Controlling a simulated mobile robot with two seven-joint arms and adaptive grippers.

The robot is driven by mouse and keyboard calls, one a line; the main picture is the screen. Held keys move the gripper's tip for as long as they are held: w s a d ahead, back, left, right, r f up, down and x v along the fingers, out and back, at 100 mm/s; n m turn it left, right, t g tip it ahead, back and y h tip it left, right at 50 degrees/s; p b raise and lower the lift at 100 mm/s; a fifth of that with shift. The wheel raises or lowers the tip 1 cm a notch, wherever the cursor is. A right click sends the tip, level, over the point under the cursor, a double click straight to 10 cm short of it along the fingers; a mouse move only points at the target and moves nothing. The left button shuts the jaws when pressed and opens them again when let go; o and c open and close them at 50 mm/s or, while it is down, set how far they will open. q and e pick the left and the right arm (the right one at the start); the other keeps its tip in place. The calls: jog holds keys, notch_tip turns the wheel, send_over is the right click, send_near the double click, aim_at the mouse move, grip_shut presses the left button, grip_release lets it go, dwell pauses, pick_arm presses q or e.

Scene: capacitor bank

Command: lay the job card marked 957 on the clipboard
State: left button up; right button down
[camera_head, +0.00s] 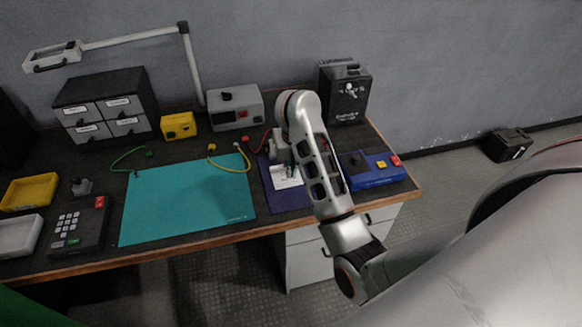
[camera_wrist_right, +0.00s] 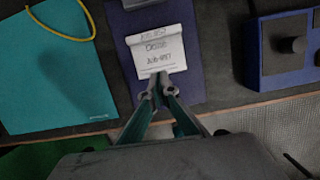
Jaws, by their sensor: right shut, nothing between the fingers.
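White job cards (camera_wrist_right: 157,45) lie overlapping on a dark purple board (camera_wrist_right: 185,85), which looks like the clipboard. Several lines of print show on them; the lowest seems to read Job 957, but the digits are blurred. In the head view the cards (camera_head: 287,177) and board (camera_head: 290,199) are right of the teal mat, partly hidden by my right arm. My right gripper (camera_wrist_right: 159,88) is shut and empty, its fingertips at the cards' near edge; I cannot tell if they touch. In the head view its fingers are mostly hidden behind the arm. My left gripper is out of view.
The teal mat (camera_head: 185,200) is mostly clear, with a yellow cable (camera_head: 235,168) at its far edge. A blue box (camera_head: 370,170) stands right of the board. A black case (camera_head: 343,95), a grey box (camera_head: 235,108) and drawers (camera_head: 105,105) stand at the back.

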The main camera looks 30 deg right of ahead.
aim_at(290, 183)
jog(key=b+x, duration=0.1)
jog(key=x, duration=0.3)
jog(key=shift+s+f, duration=0.1)
jog(key=w, duration=0.1)
jog(key=w+d+b, duration=0.1)
jog(key=w, duration=0.1)
jog(key=shift+f, duration=0.1)
jog(key=shift+w, duration=0.5)
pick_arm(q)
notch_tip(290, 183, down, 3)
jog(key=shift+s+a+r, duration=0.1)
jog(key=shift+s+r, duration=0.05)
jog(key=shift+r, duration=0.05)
pick_arm(e)
jog(key=shift+w+d+b, duration=0.15)
jog(key=shift+w+b, duration=0.1)
jog(key=shift+w, duration=0.25)
jog(key=shift+w+d+b, duration=0.2)
jog(key=shift+w, duration=0.7)
jog(key=shift+w+d, duration=0.1)
jog(key=shift+w, duration=0.05)
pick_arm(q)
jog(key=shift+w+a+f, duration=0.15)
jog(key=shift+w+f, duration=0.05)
